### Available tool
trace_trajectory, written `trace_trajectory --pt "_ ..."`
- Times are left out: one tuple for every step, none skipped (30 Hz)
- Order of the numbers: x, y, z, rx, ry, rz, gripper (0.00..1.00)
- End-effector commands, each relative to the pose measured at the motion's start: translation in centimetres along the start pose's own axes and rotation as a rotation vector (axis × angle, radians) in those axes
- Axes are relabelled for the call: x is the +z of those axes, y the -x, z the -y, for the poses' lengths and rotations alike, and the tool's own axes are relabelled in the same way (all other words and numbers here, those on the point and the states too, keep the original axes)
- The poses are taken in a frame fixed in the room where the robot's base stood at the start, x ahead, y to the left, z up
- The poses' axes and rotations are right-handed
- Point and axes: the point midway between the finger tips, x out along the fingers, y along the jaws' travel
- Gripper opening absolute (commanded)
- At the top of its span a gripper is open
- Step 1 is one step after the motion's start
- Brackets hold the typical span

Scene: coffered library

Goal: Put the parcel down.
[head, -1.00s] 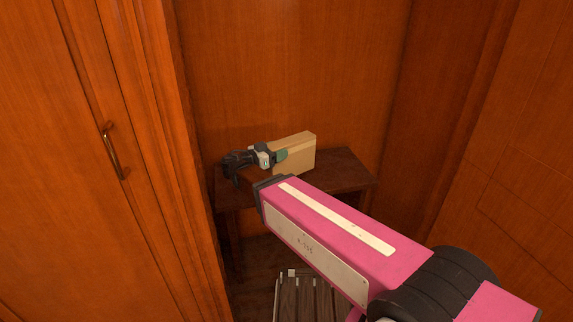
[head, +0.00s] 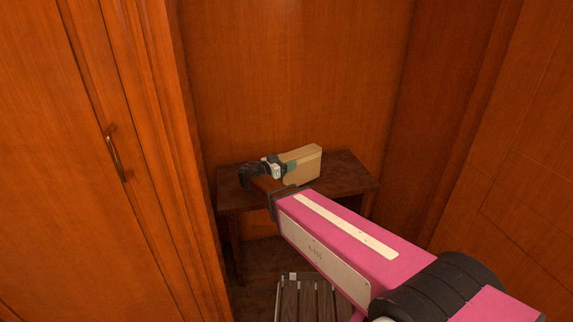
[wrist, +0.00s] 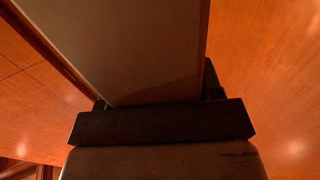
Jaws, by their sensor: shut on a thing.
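The parcel (head: 308,164) is a tan box. In the head view it is over the small dark wooden table (head: 345,172) in the alcove; I cannot tell whether its underside touches the tabletop. My gripper (head: 287,168) is at the parcel's left end and shut on it. In the wrist view the parcel (wrist: 120,45) fills the upper middle as a pale face, with the dark gripper (wrist: 160,122) across its lower end. The far side of the parcel is hidden.
A slatted wooden stool or bench (head: 308,300) stands in front of the table. A wooden cabinet door with a brass handle (head: 115,158) is at the left. Wood panels close in the back and right. The tabletop's right part is clear.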

Motion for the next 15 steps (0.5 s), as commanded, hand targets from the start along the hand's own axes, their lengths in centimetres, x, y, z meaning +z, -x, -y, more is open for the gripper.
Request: trace_trajectory --pt "0.34 0.01 0.03 0.0 0.0 -0.004 0.0" --pt "0.47 0.01 0.01 0.0 0.0 -0.004 0.0" --pt "0.54 0.01 -0.01 0.0 0.0 -0.004 0.0" --pt "0.53 0.01 -0.03 0.0 0.0 -0.004 0.0" --pt "0.51 0.02 -0.03 0.0 0.0 -0.004 0.0" --pt "0.49 0.02 -0.04 0.0 0.0 -0.004 0.0" --pt "0.49 0.02 -0.04 0.0 0.0 -0.004 0.0" --pt "0.49 0.02 -0.04 0.0 0.0 -0.004 0.0" --pt "0.49 0.02 -0.04 0.0 0.0 -0.004 0.0" --pt "0.52 0.02 -0.03 0.0 0.0 -0.004 0.0" --pt "0.57 0.02 -0.03 0.0 0.0 -0.003 0.0" --pt "0.68 0.02 -0.02 0.0 0.0 -0.003 0.0" --pt "0.76 0.02 -0.02 0.0 0.001 -0.003 0.0" --pt "0.84 0.02 -0.02 0.0 0.001 0.0 0.66" --pt "0.82 0.02 -0.02 0.0 0.0 0.0 0.79"
